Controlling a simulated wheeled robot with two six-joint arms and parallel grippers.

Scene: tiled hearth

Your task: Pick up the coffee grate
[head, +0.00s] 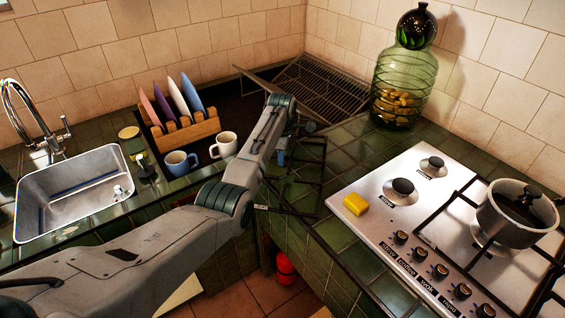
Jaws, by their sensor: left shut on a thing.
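The coffee grate (293,183) is a black metal pan support with thin bars, near the middle of the head view. My left gripper (284,157) is shut on it at its upper part. My own forearm and wrist hide part of the grate and most of the fingers. The grate shows over the dark green tiled counter corner, left of the steel hob (345,185); I cannot tell whether it touches the tiles. The hob's left two burners are bare. My right gripper is out of view.
A pot (515,220) stands on the hob's right grate. A yellow sponge (356,204) lies at the hob's left edge. Blue (178,164) and white (226,143) mugs stand by a plate rack (185,133). A green glass jar (402,85) stands behind the hob.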

